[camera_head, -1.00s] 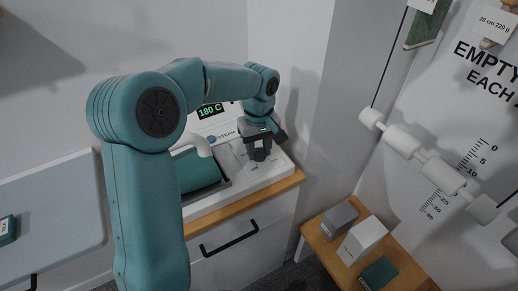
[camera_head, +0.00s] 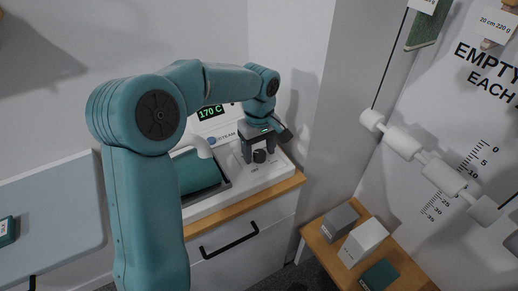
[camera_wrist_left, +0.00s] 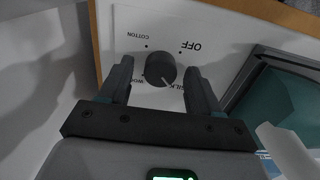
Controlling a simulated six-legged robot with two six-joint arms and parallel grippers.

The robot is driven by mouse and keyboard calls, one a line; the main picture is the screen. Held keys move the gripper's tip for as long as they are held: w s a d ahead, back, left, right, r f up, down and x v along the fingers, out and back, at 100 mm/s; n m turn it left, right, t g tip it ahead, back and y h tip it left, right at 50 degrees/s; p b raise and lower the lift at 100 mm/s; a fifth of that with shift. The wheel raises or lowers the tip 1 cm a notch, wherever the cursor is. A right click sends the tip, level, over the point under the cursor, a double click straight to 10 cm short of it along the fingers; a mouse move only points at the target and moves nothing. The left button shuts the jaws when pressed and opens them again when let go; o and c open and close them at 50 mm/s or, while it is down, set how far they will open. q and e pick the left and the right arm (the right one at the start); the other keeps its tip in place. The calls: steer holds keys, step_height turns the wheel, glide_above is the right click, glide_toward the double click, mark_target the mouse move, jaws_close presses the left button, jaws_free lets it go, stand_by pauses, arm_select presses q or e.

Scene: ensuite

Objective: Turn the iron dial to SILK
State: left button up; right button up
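The iron dial (camera_wrist_left: 160,68) is a dark round knob on a white panel. In the wrist view its white pointer line is directed toward the lower right, near the SILK label, which is partly hidden. COTTON and OFF labels also show, and part of WOOL. My left gripper (camera_wrist_left: 159,88) is open, with one finger on each side of the dial and small visible gaps. In the head view the left gripper (camera_head: 258,151) reaches down over the white steam unit (camera_head: 281,167), with the dial between its fingers. The green display (camera_head: 210,113) reads 170 C. My right gripper is not in view.
A teal pad in a grey-rimmed tray (camera_head: 222,184) and a white curved spout (camera_head: 203,147) lie left of the dial. Walls stand close behind and right. A wooden side table (camera_head: 318,241) with three boxes is at lower right. A grey board (camera_head: 55,215) is at left.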

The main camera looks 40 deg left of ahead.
mark_target(259, 153)
arm_select(q)
step_height(259, 153, up, 16)
steer(key=p, duration=0.2)
steer(key=shift+r, duration=0.15)
stand_by(0.8)
